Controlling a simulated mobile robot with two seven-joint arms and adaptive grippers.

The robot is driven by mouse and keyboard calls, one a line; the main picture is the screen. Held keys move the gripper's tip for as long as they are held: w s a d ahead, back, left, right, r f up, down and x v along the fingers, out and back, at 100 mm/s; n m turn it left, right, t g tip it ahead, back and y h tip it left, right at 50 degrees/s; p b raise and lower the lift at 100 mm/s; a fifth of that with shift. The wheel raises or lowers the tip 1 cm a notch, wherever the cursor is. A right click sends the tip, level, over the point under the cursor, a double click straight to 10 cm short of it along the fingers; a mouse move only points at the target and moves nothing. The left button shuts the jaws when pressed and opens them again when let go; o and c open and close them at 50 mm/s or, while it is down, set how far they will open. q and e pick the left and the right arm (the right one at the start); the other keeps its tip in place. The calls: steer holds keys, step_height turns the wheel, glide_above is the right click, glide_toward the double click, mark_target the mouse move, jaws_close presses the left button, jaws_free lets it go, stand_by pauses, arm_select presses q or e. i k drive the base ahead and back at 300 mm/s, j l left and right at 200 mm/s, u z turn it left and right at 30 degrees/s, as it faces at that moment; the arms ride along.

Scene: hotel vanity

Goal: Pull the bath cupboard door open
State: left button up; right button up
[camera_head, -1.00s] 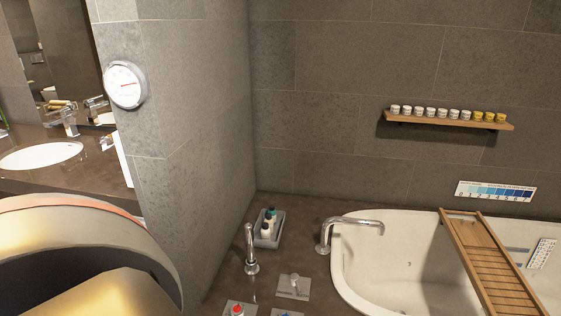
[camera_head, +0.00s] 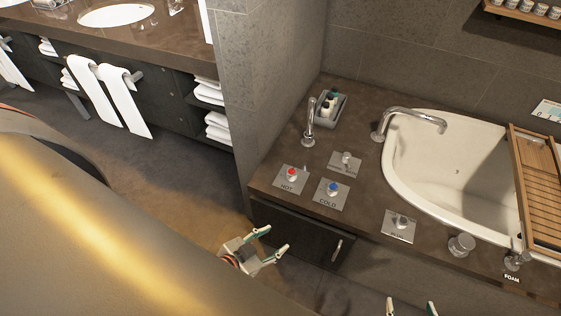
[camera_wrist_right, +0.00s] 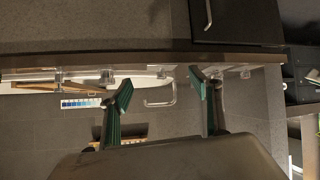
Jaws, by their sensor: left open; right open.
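The bath cupboard door (camera_head: 290,230) is a dark panel under the counter's front edge, and it looks shut. Its metal handle (camera_head: 337,250) is upright near the door's right side. The door (camera_wrist_right: 240,18) and handle (camera_wrist_right: 208,14) also show at the top of the right wrist view. My left gripper (camera_head: 275,239) is open and empty, in front of the door and left of the handle in the picture. My right gripper (camera_head: 410,302) is open at the bottom edge, below and right of the handle, mostly cut off. Its fingers also show in the right wrist view (camera_wrist_right: 160,78), apart from the handle.
The brown counter (camera_head: 270,180) overhangs the door and carries the red hot knob (camera_head: 292,175), blue cold knob (camera_head: 333,189) and taps. The bathtub (camera_head: 430,170) is at right. A vanity with white towels (camera_head: 110,90) stands at left. Floor between is clear.

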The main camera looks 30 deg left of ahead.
mark_target(324, 244)
steer(key=k+u, duration=0.1)
steer(key=u, duration=0.55)
steer(key=k+l, duration=0.1)
steer(key=l, duration=0.3)
steer(key=k+l, duration=0.1)
steer(key=l, duration=0.35)
steer(key=k+l+u, duration=0.1)
steer(key=l, duration=0.3)
steer(key=k+l, duration=0.1)
steer(key=l, duration=0.3)
steer(key=k+l, duration=0.1)
steer(key=l, duration=0.3)
steer(key=u, duration=0.05)
